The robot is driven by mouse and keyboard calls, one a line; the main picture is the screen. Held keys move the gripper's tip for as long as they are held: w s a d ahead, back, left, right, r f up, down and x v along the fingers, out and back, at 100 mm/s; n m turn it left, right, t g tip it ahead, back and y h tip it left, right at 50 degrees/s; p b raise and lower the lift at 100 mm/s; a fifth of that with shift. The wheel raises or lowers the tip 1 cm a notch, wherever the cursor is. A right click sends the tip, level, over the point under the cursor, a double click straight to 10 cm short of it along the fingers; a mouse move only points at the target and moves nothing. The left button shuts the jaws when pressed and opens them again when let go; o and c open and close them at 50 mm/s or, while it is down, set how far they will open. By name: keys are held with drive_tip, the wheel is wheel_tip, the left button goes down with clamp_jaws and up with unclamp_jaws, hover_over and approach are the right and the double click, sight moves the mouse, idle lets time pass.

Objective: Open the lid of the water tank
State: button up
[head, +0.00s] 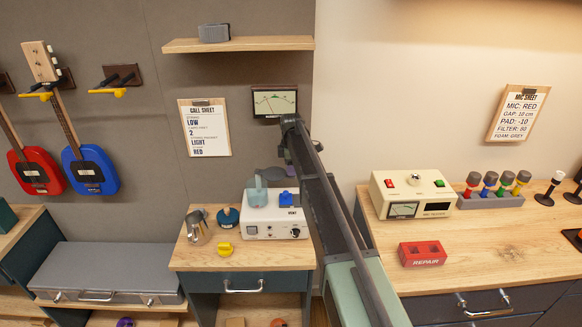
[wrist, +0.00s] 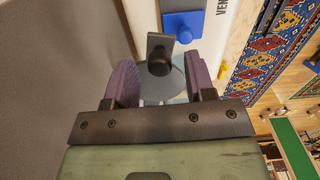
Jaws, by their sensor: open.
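The white machine (head: 276,224) stands on the small wooden-topped cabinet. The pale blue-grey water tank (head: 257,196) rises at its back left. In the wrist view, a round grey lid-like surface (wrist: 178,82) lies beyond my gripper (wrist: 160,82), with a dark tab and rounded knob (wrist: 159,55) over it. My gripper is open. Its two purple fingers stand on either side of the knob, with gaps showing; contact is not visible. In the head view my arm hides much of the gripper. I cannot tell from these views how far the lid is raised.
A blue part (head: 287,198) sits on the machine right of the tank and also shows in the wrist view (wrist: 183,22). The grey wall is close behind.

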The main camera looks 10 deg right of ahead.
wheel_tip(320, 180, up, 10)
drive_tip(key=p, duration=0.8)
drive_tip(key=shift+p, duration=0.4)
drive_tip(key=shift+f, duration=0.1)
drive_tip(key=s+a+f+m+b, duration=0.2)
drive_tip(key=s+f+m+b, duration=0.2)
drive_tip(key=s, duration=1)
drive_tip(key=s+a+f+m+b, duration=0.2)
drive_tip(key=s+f+m+b, duration=0.2)
drive_tip(key=s, duration=1)
drive_tip(key=s+a+f+m+b, duration=0.3)
drive_tip(key=s+f+m+b, duration=0.2)
drive_tip(key=s, duration=0.9)
drive_tip(key=m, duration=0.3)
drive_tip(key=shift+s, duration=0.25)
